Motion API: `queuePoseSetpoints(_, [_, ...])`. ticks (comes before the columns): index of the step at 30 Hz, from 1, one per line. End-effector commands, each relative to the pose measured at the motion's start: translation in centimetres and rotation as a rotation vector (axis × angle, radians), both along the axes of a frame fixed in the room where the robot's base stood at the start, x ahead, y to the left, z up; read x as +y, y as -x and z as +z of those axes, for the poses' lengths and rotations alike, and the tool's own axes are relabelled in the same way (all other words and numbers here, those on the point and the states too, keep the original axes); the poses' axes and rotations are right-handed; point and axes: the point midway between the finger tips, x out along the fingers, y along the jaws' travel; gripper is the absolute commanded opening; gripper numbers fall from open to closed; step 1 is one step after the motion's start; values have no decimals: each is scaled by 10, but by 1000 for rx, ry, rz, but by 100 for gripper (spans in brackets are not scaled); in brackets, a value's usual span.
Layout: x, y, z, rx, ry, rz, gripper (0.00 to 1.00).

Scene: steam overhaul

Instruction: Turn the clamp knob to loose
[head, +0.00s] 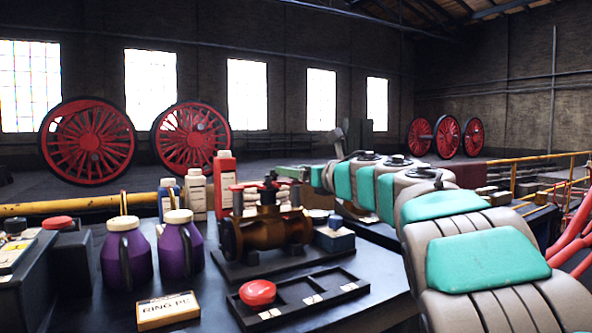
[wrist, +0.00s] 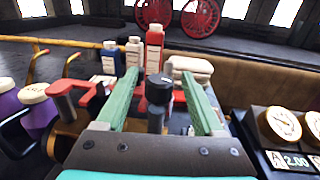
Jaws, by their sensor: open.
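A dark upright post with a black cap and a pale mark, likely the clamp knob (wrist: 160,82), stands between my fingers in the wrist view. My gripper (wrist: 165,80) is open, with one green finger on each side of it; I cannot tell whether either touches. In the head view my gripper (head: 291,171) is just above and right of a brass valve (head: 268,228) with red handles (head: 268,187). The knob cannot be made out clearly there. A red handle also shows left of my fingers in the wrist view (wrist: 62,88).
Two purple jugs (head: 126,257) and red and cream bottles (head: 224,180) stand left of and behind the valve. A black compartment tray (head: 335,281) holding a red round cap (head: 257,292) and a labelled box (head: 167,310) lie in front. Gauges (wrist: 284,124) stand right in the wrist view.

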Motion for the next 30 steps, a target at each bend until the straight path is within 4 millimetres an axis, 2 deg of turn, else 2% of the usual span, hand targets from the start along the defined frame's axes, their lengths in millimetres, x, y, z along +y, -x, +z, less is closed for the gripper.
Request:
queuePoseSetpoints(3, [0, 0, 0, 0, 0, 0, 70])
queuePoseSetpoints(21, [0, 0, 0, 0, 0, 0, 2])
queuePoseSetpoints(30, [0, 0, 0, 0, 0, 2, 0])
